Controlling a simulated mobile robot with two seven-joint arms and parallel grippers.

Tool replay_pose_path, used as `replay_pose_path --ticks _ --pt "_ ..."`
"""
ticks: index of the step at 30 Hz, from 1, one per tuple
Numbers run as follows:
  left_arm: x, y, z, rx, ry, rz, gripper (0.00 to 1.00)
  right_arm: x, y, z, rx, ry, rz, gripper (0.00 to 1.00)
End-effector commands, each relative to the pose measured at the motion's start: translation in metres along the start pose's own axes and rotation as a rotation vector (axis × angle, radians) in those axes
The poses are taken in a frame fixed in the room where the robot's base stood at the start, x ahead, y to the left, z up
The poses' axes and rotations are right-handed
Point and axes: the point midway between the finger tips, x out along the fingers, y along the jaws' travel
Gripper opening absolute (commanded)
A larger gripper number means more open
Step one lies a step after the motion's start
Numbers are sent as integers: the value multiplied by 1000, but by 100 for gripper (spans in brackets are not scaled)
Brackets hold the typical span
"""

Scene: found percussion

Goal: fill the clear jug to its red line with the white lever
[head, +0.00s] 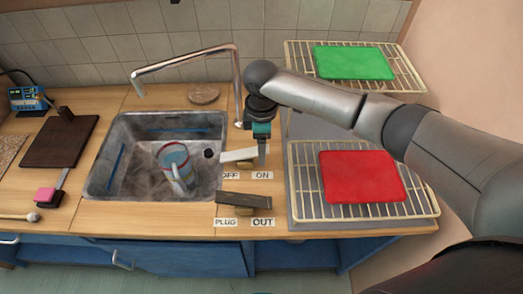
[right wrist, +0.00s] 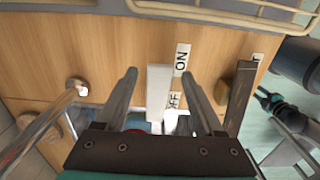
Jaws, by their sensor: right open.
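The white lever (head: 238,155) lies on the counter right of the sink, beside the OFF and ON labels. My right gripper (head: 262,155) is over its right end. In the right wrist view, the open fingers (right wrist: 162,76) stand on either side of the white lever (right wrist: 158,92), with gaps visible. The clear jug (head: 177,170) stands in the sink with a red line near its rim. The steel tap (head: 190,60) arches over the sink; no stream shows. A dark and teal part of mine (right wrist: 284,108), perhaps my left gripper, shows at the right wrist view's right; its jaws are unclear.
The dark plug lever (head: 243,200) lies in front, by the PLUG and OUT labels. A red mat (head: 362,177) and a green mat (head: 353,63) rest on wire racks at right. The sink (head: 112,188) is left of the levers.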

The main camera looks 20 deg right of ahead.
Motion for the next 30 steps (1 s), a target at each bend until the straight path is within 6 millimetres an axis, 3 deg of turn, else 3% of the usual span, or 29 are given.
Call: replay_pose_path --ticks 5,14,30 --pt "3 0 -2 1 4 0 33 16 0 0 0 0 -1 70" --pt "3 1 2 2 -3 1 33 18 0 0 -1 1 0 70" --pt "3 1 6 1 -9 2 33 17 0 0 -1 1 0 12"
